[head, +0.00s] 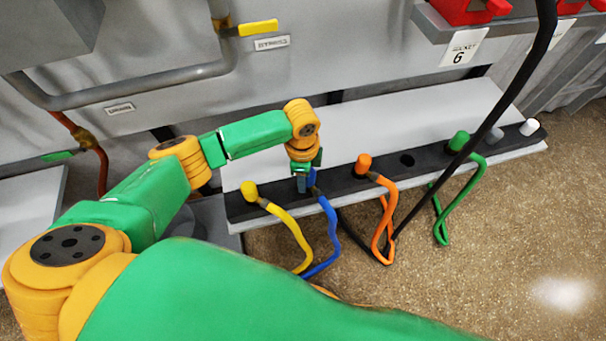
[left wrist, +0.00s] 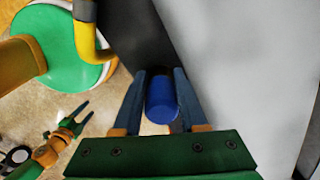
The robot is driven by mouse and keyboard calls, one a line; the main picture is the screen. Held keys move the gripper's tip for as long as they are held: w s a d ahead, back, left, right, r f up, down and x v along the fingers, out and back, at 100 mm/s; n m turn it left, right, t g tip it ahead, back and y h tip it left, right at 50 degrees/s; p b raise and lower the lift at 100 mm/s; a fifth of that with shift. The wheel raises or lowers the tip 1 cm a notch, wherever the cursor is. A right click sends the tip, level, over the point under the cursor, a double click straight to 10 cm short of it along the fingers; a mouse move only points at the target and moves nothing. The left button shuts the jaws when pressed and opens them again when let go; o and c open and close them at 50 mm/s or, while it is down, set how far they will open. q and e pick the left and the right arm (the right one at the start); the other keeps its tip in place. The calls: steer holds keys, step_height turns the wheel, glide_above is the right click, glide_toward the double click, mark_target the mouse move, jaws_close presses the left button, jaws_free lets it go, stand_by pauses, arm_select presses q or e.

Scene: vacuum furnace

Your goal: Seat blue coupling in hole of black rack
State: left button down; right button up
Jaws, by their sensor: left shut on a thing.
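The black rack (head: 335,182) is a long dark strip along the front of a pale shelf. My left gripper (head: 306,183) is over it, between the yellow and orange couplings, pointing down. In the left wrist view its two fingers stand on either side of the blue coupling (left wrist: 162,103), shut on it. In the head view the fingers mostly hide the coupling; its blue hose (head: 328,222) hangs off the front. Whether its lower end is in a hole is hidden. My right gripper (left wrist: 72,120) shows small in the left wrist view, its fingers apart, over the floor.
A yellow coupling (head: 249,190) stands left of the gripper, an orange one (head: 363,163) right. An empty hole (head: 407,160) shows beyond. A green coupling (head: 459,140) and a white one (head: 532,127) stand further right. A black cable (head: 480,125) crosses in front.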

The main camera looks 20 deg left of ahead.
arm_select(q)
steer(key=shift+c, duration=1.9)
jaws_free()
step_height(320, 180, up, 6)
steer(key=p, duration=0.2)
steer(key=shift+r+p, duration=0.2)
steer(key=shift+p, duration=0.1)
steer(key=shift+r, duration=0.3)
arm_select(e)
steer(key=shift+s+a+r+g, duration=0.15)
steer(key=shift+s+a+r, duration=0.25)
steer(key=shift+s+r, duration=0.15)
steer(key=shift+s+a+r+g, duration=0.15)
steer(key=shift+s+a+r, duration=0.25)
steer(key=shift+r, duration=0.25)
steer(key=shift+w, duration=0.15)
